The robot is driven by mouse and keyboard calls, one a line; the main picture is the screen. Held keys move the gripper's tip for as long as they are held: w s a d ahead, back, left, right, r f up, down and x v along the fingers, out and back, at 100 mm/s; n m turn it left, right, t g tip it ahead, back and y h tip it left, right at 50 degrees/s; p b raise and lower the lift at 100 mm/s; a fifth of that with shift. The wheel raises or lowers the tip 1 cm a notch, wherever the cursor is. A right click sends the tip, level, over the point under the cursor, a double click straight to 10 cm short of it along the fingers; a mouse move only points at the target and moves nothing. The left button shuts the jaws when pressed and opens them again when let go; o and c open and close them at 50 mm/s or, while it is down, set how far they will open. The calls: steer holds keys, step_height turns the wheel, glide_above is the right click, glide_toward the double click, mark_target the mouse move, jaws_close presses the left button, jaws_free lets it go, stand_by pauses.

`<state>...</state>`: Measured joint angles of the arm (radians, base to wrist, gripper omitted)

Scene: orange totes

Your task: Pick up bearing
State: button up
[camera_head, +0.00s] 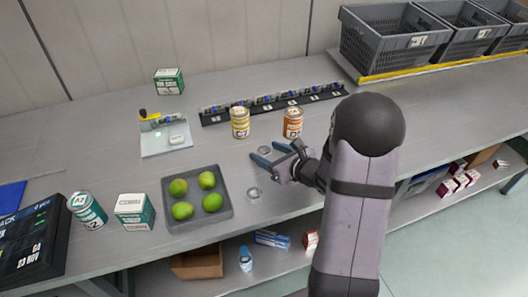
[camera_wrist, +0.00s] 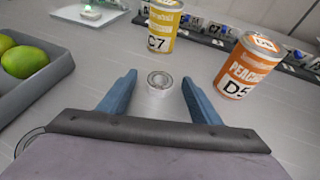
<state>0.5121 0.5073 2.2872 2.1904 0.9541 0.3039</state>
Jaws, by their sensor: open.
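A small silver ring-shaped bearing (camera_head: 264,150) lies flat on the grey table, and it also shows in the wrist view (camera_wrist: 159,80). My gripper (camera_head: 267,155) is low over the table with its blue fingers spread and nothing held. In the wrist view my gripper's fingers (camera_wrist: 158,84) stand to either side of the bearing, with a gap on each side. A second bearing (camera_head: 254,192) lies nearer the table's front edge. A round edge at the lower left of the wrist view, mostly hidden by my gripper, may be that one.
A yellow can (camera_head: 240,123) and an orange can (camera_head: 293,122) stand behind the bearing. A grey tray (camera_head: 224,218) of green fruit stands to the left. A dark rack (camera_head: 216,117) of small parts runs behind the cans. Grey crates (camera_head: 379,57) stand at the back right.

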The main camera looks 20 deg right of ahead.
mark_target(268, 154)
steer(key=c, duration=1.2)
steer(key=shift+r, duration=0.1)
steer(key=shift+r+p, duration=0.3)
steer(key=shift+r, duration=4.65)
